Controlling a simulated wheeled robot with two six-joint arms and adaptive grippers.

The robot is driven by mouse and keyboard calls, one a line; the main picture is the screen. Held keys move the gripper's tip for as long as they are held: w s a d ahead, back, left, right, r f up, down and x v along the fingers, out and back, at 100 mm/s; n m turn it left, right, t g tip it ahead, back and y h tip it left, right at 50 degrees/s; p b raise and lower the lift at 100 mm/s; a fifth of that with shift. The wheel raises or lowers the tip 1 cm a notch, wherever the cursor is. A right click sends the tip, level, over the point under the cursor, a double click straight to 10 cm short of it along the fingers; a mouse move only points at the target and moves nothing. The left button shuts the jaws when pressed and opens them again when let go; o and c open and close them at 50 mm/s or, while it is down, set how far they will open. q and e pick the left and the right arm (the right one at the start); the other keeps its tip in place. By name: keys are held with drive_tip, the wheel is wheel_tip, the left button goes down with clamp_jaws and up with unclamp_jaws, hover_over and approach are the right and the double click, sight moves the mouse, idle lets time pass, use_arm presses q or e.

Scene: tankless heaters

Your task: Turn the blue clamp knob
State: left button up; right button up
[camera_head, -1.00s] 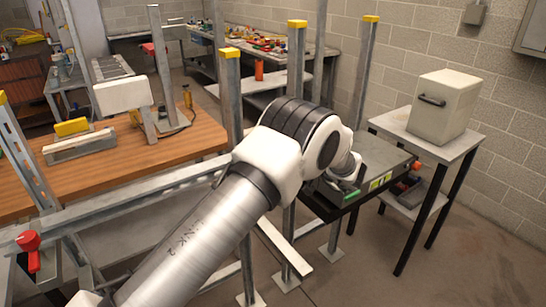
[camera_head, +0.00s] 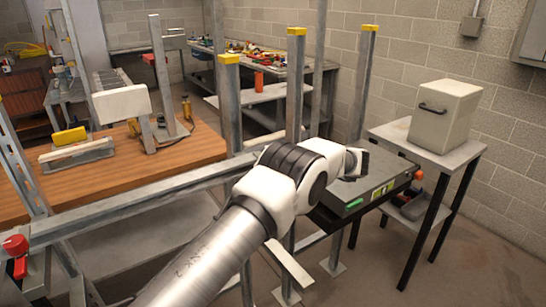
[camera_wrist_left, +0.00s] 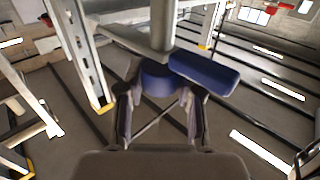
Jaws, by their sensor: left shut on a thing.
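The blue clamp knob shows in the left wrist view, with a round blue hub (camera_wrist_left: 160,80) and a blue bar (camera_wrist_left: 205,73) reaching to the right. A grey metal piece (camera_wrist_left: 142,40) lies just beyond it. My left gripper (camera_wrist_left: 160,100) is shut around the hub, one finger on each side, and the bar extends past the right finger. In the head view my left arm comes in from the bottom and hides most of the gripper; I cannot make out the blue knob there. My right gripper is not in view.
Steel posts with yellow caps (camera_head: 297,31) stand around my arm. A dark case (camera_head: 362,186) with green and yellow marks is close to my wrist. A beige box (camera_head: 443,115) stands on a side table. A red knob (camera_head: 15,245) is at far left.

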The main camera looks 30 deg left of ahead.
use_arm(q)
drive_tip(key=o, duration=1.2)
drive_tip(key=shift+a, duration=0.15)
wheel_tip(320, 180, up, 10)
